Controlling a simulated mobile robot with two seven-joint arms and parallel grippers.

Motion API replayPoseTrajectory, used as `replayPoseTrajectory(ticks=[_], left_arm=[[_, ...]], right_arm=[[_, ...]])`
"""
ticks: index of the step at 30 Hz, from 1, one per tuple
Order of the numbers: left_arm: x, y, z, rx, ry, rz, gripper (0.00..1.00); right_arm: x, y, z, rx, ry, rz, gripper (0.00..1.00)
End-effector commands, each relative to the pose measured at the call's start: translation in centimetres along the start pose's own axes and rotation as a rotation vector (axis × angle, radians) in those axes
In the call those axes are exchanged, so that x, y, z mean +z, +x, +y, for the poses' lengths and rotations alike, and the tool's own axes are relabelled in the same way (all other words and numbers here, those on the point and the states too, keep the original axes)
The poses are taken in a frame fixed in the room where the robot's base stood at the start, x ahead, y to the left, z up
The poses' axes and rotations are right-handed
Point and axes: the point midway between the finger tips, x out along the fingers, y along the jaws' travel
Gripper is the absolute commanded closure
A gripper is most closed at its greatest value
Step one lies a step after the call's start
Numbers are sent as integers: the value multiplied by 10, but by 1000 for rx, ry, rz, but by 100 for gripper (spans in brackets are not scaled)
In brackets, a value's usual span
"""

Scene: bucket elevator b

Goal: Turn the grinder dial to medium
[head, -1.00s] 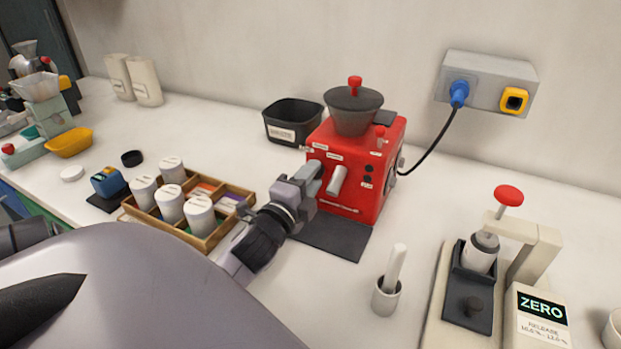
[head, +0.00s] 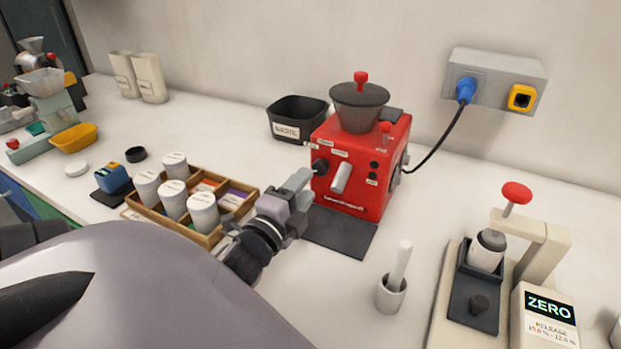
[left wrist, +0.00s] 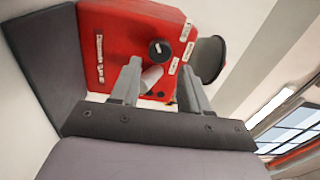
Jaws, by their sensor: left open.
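The red grinder (head: 383,181) stands on the counter with a dark hopper (head: 359,105) on top. Its round black dial (head: 320,166) is on the front face, left of the pale spout (head: 341,178); small labels sit near it, too small to read. The dial also shows in the left wrist view (left wrist: 160,50). My left gripper (head: 301,184) is open and empty, just in front of the dial and apart from it. In the left wrist view, the dial lies beyond the two fingertips (left wrist: 161,76), with the spout between the fingers. My right gripper is not in view.
A wooden tray (head: 211,238) of white jars stands left of my gripper. A black bin (head: 297,120) is behind the grinder, a dark mat (head: 340,232) in front. A cup with a white stick (head: 391,294) and a press (head: 520,250) stand right.

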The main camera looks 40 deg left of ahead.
Motion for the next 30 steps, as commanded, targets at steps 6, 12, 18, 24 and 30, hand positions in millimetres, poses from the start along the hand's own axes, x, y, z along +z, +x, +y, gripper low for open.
replayPoseTrajectory(ticks=[6, 12, 18, 24, 30], left_arm=[[0, -19, 1, 0, 0, -1, 54], [0, -22, 0, -1, 1, -1, 54], [0, -22, 0, -1, 0, -1, 54], [0, -22, 0, -1, 0, -1, 54], [0, -22, 0, 0, 0, -1, 54]], right_arm=[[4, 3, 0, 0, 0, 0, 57], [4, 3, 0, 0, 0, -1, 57], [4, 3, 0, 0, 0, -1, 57], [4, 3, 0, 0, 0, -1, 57], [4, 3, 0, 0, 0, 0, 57]])
